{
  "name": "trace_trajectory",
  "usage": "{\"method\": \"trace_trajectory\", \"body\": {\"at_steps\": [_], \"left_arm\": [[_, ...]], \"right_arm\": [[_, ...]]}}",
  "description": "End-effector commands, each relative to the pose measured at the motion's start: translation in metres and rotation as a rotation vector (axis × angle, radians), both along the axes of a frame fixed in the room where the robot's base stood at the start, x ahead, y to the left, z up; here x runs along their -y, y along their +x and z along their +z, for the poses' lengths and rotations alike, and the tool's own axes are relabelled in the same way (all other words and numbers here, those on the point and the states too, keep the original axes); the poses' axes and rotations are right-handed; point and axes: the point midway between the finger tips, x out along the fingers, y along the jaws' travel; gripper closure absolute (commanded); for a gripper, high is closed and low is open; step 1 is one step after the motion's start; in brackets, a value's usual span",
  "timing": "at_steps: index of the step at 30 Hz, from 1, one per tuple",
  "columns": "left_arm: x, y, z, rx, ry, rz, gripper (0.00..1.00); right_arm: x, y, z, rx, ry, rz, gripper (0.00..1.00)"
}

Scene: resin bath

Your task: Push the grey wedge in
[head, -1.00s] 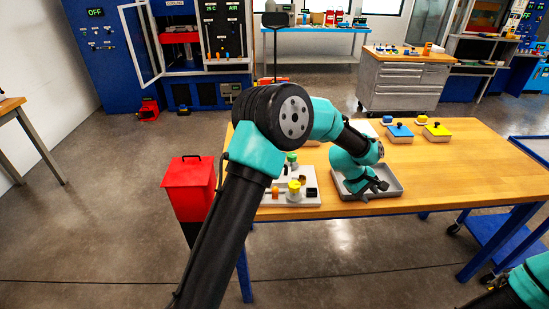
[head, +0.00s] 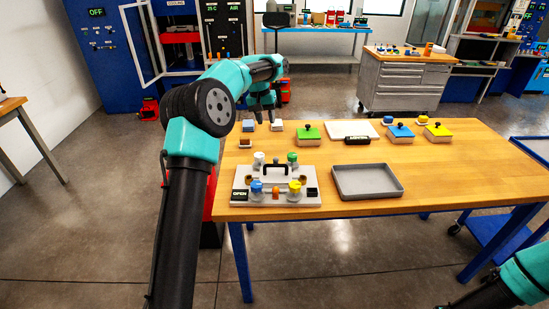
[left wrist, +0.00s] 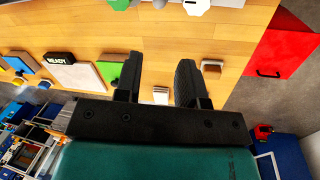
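My left gripper (head: 265,118) is open and empty, fingers pointing down, above the far left part of the table. Its two dark fingers also show apart in the left wrist view (left wrist: 160,68). A small pale block (head: 277,125) lies close to the fingers. In the left wrist view a pale block (left wrist: 161,95) shows between them. Another pale-topped block (head: 248,125) and a brown block (head: 246,143) lie to the left. I cannot tell which, if any, is the grey wedge. A light grey fixture (head: 225,200) has a black handle, coloured knobs and an OPEN sign. My right gripper is out of view.
An empty grey tray (head: 368,195) lies right of the fixture. Green (head: 308,138), blue (head: 400,136) and yellow (head: 438,136) lidded blocks and a white plate (head: 352,128) stand at the back. A black sign (head: 358,140) reads READY in the left wrist view. The table's right front is clear.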

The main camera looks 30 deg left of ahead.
Motion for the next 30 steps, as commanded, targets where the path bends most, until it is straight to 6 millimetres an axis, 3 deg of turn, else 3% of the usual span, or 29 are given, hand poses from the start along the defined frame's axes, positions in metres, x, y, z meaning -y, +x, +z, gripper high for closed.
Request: {"method": "trace_trajectory", "body": {"at_steps": [5, 11, 30], "left_arm": [[0.001, 0.000, -0.003, -0.001, -0.001, 0.001, 0.63], [0.005, 0.001, -0.021, -0.002, -0.002, 0.001, 0.63], [0.024, 0.006, -0.126, -0.002, -0.002, 0.001, 0.63]], "right_arm": [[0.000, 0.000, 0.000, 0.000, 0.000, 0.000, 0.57], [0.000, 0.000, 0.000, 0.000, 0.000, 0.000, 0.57], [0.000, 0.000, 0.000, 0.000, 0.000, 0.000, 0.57]]}}
